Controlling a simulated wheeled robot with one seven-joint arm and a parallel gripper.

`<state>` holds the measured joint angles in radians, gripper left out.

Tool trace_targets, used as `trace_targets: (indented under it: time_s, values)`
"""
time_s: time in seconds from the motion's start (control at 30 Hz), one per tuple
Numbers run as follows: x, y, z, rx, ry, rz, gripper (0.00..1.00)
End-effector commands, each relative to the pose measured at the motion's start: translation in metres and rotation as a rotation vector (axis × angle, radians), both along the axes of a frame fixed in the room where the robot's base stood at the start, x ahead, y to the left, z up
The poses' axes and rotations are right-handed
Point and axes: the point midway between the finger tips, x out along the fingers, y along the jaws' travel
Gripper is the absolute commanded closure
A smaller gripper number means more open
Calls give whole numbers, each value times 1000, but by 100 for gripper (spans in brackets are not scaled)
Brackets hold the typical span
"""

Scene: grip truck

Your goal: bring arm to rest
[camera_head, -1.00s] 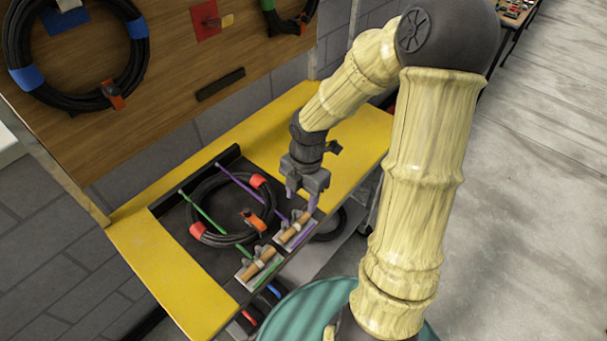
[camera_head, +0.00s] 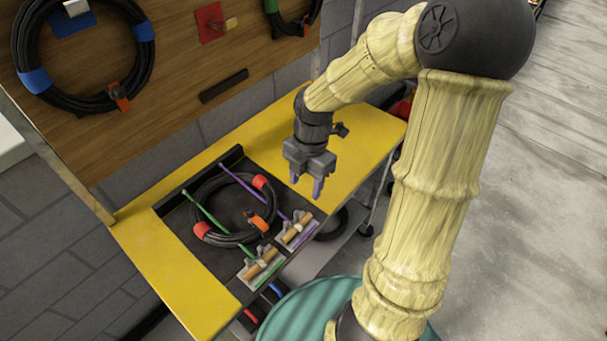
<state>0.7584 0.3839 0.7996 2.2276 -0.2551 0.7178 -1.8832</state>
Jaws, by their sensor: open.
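My gripper (camera_head: 306,192) hangs above the right part of the yellow table, its two purple fingertips pointing down and apart. It is open with nothing between the fingers. Below and to its left, a coiled black cable (camera_head: 243,237) with orange-red ties lies in the dark recess of the yellow table (camera_head: 150,250). A green rod (camera_head: 208,213) and a purple rod (camera_head: 240,182) lie across the recess. Two small holders with tan wooden handles, one at the right (camera_head: 298,229) and one at the left (camera_head: 262,263), sit at the front edge, clear of my gripper.
A wooden board (camera_head: 180,60) stands behind the table, with a large black cable coil (camera_head: 25,80) hung on it. A dark bar (camera_head: 223,86) is fixed low on the board. A teal round object (camera_head: 310,310) is in front of the table. Open concrete floor (camera_head: 540,200) lies to the right.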

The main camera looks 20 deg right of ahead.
Motion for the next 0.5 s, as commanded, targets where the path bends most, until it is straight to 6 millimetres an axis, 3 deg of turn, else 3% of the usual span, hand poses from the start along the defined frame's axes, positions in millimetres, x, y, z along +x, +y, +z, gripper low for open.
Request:
trace_targets:
  time_s: [0.3, 0.5]
  values:
    - [-1, 1, 0, -6, 3, -27, 50]
    - [-10, 6, -3, -50, 9, -269, 50]
